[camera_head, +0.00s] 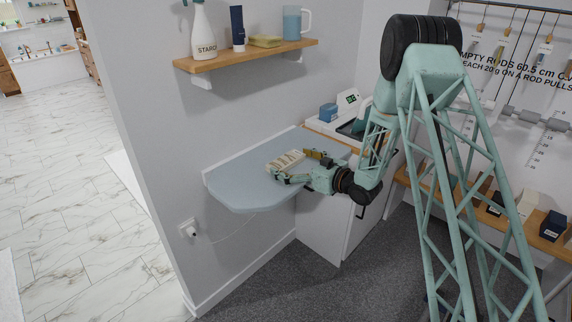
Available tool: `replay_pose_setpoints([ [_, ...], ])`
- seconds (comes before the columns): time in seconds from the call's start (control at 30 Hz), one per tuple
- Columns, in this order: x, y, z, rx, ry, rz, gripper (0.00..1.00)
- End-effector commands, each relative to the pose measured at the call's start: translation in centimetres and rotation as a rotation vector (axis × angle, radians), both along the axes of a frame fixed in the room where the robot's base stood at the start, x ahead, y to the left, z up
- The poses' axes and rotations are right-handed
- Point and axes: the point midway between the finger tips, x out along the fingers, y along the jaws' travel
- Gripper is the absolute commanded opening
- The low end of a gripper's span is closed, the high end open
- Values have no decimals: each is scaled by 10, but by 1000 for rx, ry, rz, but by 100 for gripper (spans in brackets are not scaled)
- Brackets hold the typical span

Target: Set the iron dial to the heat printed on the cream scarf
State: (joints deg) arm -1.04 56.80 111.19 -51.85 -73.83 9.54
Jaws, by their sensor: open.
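A small folded cream cloth with darker marks (284,161), which looks like the scarf, lies on the blue-grey ironing board (235,189). Any print on it is too small to read. My gripper (296,167) is low over the board, open, with its fingers at the right side of the cloth. I cannot tell whether they touch it. No iron or dial can be made out clearly; my gripper and arm cover part of the board. A thin cord runs from the wall socket (189,229) up to the board's front edge.
A wooden shelf (250,55) above holds a starch bottle (203,31), a dark blue tube (237,28), a folded cloth and a blue jug (296,23). The board's left part is bare.

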Motion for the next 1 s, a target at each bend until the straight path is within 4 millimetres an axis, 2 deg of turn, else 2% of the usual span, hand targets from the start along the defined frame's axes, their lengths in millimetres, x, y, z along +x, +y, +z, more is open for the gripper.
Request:
replay_pose_setpoints([
  [0.23,11,12,-3,-1,-1,-1,100],
  [0.8,11,13,-3,0,0,-1,100],
  [0.97,11,13,-3,0,0,-1,85],
  [1.0,11,13,-3,0,0,-1,85],
])
